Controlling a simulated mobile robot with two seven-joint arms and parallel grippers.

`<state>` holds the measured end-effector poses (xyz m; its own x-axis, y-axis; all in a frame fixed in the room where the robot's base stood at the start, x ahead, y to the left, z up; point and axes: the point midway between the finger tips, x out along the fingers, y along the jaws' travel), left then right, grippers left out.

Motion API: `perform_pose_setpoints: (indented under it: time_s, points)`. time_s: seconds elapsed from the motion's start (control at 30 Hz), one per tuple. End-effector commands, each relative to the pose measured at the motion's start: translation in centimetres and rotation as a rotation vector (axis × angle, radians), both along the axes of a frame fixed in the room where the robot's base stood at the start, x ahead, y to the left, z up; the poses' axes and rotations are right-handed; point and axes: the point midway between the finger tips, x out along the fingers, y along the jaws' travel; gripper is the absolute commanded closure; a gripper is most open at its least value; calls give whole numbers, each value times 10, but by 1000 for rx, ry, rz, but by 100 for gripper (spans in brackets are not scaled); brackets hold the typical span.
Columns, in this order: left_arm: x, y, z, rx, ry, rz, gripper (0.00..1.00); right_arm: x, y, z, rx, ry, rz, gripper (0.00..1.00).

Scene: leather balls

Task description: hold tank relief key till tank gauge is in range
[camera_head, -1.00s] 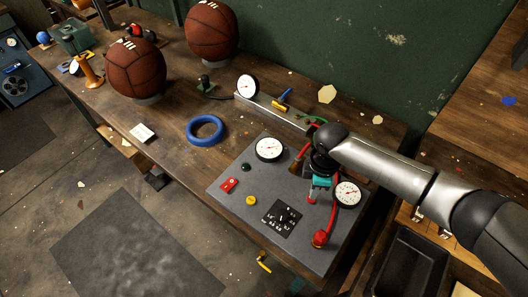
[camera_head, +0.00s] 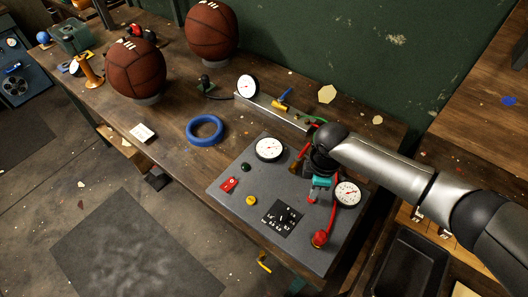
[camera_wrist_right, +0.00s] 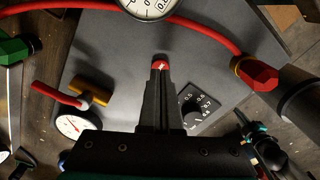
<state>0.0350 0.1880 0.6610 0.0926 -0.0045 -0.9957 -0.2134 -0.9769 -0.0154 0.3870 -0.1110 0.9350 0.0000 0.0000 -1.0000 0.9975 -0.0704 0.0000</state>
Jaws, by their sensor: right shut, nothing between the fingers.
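My right gripper (camera_head: 313,197) points down over the grey panel (camera_head: 237,204), its fingers shut with nothing between them. In the wrist view its fingertips (camera_wrist_right: 160,72) are at a small red key with a white mark (camera_wrist_right: 160,63), seeming to touch it; how far it is pressed is hidden. One white round gauge (camera_head: 348,193) is right of the gripper and also shows cut off in the wrist view (camera_wrist_right: 150,6). Another gauge (camera_head: 269,149) is on the panel's far left. Which is the tank gauge, and its reading, I cannot tell. My left gripper is not in view.
A blue ring (camera_head: 205,130) and two leather balls (camera_head: 135,68) (camera_head: 211,31) are on the bench.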

Motion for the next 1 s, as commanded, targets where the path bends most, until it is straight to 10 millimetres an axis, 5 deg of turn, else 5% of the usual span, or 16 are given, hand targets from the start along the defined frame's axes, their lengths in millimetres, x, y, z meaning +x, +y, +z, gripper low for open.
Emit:
perform_pose_setpoints:
  time_s: [1.0]
  points:
    - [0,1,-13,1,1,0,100,0,0,-21,0,0,0,100]
